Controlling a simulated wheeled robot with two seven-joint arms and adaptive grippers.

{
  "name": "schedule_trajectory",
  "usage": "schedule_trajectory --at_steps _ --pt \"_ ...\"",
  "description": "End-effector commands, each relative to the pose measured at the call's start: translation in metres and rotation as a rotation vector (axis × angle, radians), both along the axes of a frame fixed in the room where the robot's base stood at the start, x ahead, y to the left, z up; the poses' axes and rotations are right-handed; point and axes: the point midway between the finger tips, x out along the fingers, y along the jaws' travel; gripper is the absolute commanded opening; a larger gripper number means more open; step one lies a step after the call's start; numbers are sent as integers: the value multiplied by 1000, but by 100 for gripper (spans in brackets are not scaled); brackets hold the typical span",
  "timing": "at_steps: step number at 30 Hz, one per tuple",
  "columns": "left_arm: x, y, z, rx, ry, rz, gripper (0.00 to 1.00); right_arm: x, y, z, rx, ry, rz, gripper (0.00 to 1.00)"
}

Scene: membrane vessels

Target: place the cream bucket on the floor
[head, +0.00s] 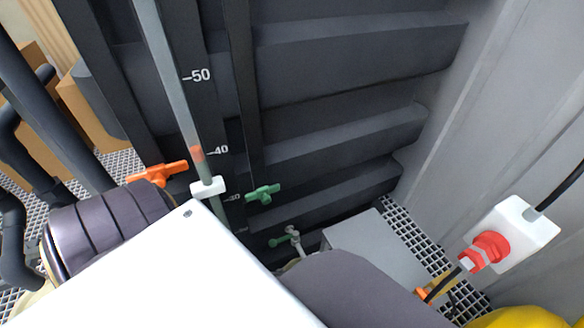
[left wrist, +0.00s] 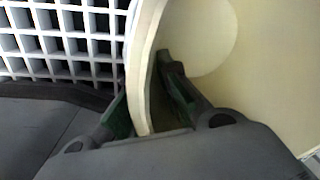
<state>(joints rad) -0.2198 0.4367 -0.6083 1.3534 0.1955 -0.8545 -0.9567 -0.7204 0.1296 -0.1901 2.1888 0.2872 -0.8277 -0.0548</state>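The cream bucket (left wrist: 255,70) fills the right of the left wrist view, with its pale inside and round bottom showing. Its curved rim runs down between the fingers of my left gripper (left wrist: 143,92). The green finger pads lie on either side of the bucket wall, and the gripper looks shut on it. White floor grating (left wrist: 60,45) shows beyond the rim; I cannot tell how far the bucket is above it. In the head view a small cream edge (head: 12,309) shows at the lower left, possibly the bucket. My right gripper is not in view.
A dark ribbed tank wall (head: 330,80) with a level gauge stands ahead. Orange (head: 160,172) and green (head: 263,194) valve handles stick out. Dark pipes (head: 40,110) and cardboard boxes (head: 85,110) are at left. A white box with a red connector (head: 490,248) is at right.

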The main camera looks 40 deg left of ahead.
Motion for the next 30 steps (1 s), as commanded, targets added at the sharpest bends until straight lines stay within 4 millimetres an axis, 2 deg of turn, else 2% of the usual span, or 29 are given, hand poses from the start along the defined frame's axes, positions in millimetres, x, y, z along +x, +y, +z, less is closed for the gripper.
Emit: schedule_trajectory --at_steps 13,15,19,30 --pt "1 0 -2 -1 -2 0 0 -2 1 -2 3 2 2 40" --pt "0 0 -2 -1 -1 0 11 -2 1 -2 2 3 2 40" --pt "0 0 -2 -1 -1 0 27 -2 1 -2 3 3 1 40" --pt "0 0 -2 -1 0 0 27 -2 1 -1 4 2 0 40"
